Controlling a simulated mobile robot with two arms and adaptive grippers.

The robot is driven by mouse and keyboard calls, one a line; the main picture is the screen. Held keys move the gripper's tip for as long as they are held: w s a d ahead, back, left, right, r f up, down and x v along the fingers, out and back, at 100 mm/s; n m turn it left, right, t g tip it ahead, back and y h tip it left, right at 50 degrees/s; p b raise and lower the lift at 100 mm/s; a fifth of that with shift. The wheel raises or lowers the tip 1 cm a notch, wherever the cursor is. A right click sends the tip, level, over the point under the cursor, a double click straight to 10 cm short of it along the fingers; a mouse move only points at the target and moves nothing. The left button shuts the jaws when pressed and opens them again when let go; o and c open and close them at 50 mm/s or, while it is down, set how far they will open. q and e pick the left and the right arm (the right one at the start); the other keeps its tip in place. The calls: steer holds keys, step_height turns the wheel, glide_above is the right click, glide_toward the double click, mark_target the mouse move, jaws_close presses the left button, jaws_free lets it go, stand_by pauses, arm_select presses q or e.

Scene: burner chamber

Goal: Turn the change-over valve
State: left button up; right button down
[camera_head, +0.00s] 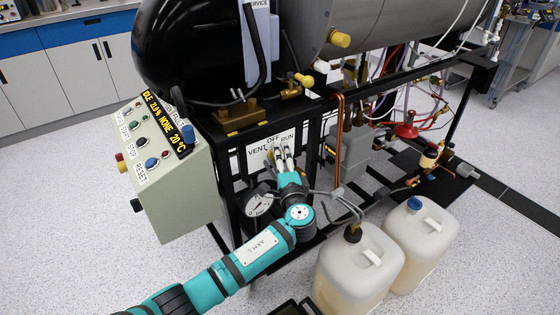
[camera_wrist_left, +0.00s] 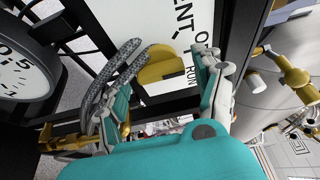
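The change-over valve has a yellow handle (camera_wrist_left: 163,70) in front of a white label plate (camera_wrist_left: 185,22) marked VENT, OFF and RUN. The plate also shows in the head view (camera_head: 258,158), on the black frame under the tank, where my gripper hides the handle. My left gripper (camera_head: 281,150) is at the plate, reaching up to it from the front. In the left wrist view its two fingers (camera_wrist_left: 173,58) are spread apart, one on each side of the handle. A gap shows at the right finger; whether the left finger touches the handle is unclear. My right gripper is out of view.
A round gauge (camera_head: 260,203) sits just left of my left gripper. A control box (camera_head: 172,178) with buttons stands further left. Two plastic canisters (camera_head: 352,272) stand on the floor at right, with tubes running to one. Black frame bars (camera_head: 335,207) surround the valve.

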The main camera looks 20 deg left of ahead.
arm_select(q)
steer(key=v, duration=1.2)
stand_by(0.4)
